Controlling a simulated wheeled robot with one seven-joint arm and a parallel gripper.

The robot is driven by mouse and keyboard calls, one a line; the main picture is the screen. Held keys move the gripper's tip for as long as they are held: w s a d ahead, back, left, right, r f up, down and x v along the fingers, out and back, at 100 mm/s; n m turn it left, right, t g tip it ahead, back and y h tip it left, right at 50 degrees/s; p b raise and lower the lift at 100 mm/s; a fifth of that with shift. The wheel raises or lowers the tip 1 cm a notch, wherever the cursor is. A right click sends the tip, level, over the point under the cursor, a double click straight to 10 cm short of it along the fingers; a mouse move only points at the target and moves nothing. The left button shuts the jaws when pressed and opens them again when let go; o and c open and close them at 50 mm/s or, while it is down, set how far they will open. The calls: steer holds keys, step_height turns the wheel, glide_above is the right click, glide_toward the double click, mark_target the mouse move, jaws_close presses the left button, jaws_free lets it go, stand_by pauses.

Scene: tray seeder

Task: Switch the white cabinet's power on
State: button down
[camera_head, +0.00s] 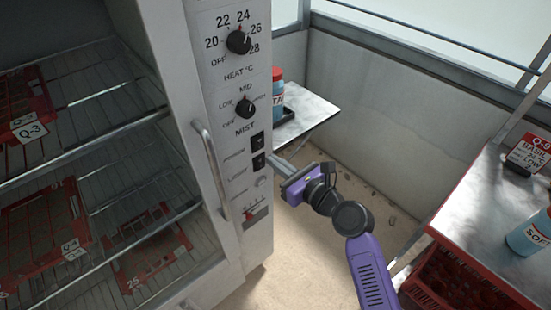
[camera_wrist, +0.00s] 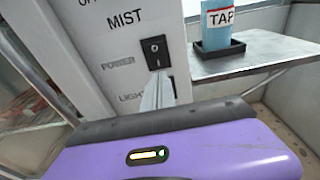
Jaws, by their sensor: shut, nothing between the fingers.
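The white cabinet (camera_head: 215,100) fills the left of the head view, with a control panel on its narrow face. The black power switch (camera_head: 257,142) is the upper of two rockers below the mist dial; it also shows in the wrist view (camera_wrist: 155,48), beside the word POWER. The light switch (camera_head: 259,161) sits just below it. My gripper (camera_head: 273,162) is shut and empty, pointing at the panel. In the wrist view its fingertips (camera_wrist: 157,76) overlap the power switch's lower edge and hide the light switch. I cannot tell whether they touch the panel.
A heat dial (camera_head: 239,41) and a mist dial (camera_head: 245,107) sit above the switches. A long handle (camera_head: 210,168) stands out left of the panel. A small metal shelf (camera_head: 310,112) with a blue bottle (camera_head: 277,98) is behind. A bench (camera_head: 490,215) stands right.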

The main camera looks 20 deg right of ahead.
steer(key=f+b+v, duration=0.1)
steer(key=f+v, duration=0.1)
steer(key=v, duration=0.8)
steer(key=shift+f, duration=0.2)
steer(key=shift+s, duration=0.1)
